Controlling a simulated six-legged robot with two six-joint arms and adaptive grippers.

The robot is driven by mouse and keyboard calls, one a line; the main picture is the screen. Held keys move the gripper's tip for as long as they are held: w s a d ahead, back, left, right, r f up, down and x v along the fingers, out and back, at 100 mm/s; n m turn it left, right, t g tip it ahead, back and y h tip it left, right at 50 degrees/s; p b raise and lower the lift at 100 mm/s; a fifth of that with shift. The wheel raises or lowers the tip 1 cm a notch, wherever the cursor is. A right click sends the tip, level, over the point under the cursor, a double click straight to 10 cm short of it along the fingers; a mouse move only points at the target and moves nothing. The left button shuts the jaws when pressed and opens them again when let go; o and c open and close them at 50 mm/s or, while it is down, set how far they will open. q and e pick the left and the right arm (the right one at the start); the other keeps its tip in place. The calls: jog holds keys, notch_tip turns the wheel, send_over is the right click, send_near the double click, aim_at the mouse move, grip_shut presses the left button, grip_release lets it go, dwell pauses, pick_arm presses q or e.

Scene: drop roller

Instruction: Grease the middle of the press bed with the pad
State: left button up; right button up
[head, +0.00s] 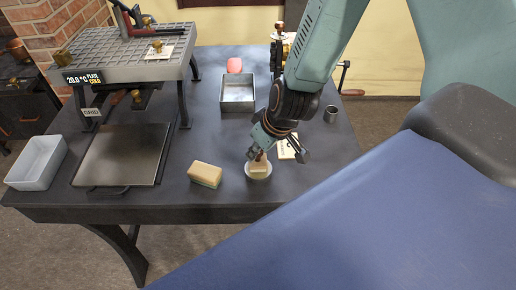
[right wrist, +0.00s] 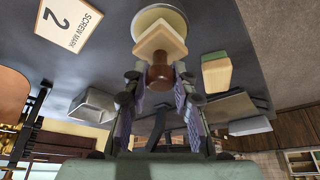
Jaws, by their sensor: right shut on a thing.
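My right gripper (head: 264,147) is shut on the pad (head: 258,167), a tan square block with a brown wooden handle. In the right wrist view the gripper (right wrist: 158,85) grips the handle, and the pad (right wrist: 160,43) hangs beyond the fingertips. The pad is at a round pale dish (head: 259,177), also in the right wrist view (right wrist: 150,14); I cannot tell whether they touch. A flat dark plate (head: 122,155) lies on the table at the left; I cannot tell whether it is the press bed. My left gripper is not in view.
A yellow-and-green sponge (head: 206,174) lies left of the dish. A grey bin (head: 38,162), a metal tray (head: 238,106), a small cup (head: 331,114) and a raised grid (head: 120,74) also stand here.

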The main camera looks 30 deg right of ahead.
jog(key=shift+s+f, duration=0.15)
jog(key=shift+f, duration=0.05)
jog(key=shift+f+b, duration=0.2)
jog(key=shift+b, duration=0.1)
jog(key=shift+f, duration=0.1)
dwell(1.3)
notch_tip(320, 180, up, 2)
jog(key=shift+p, duration=1.15)
notch_tip(320, 180, up, 5)
jog(key=p, duration=0.5)
jog(key=shift+p, duration=0.3)
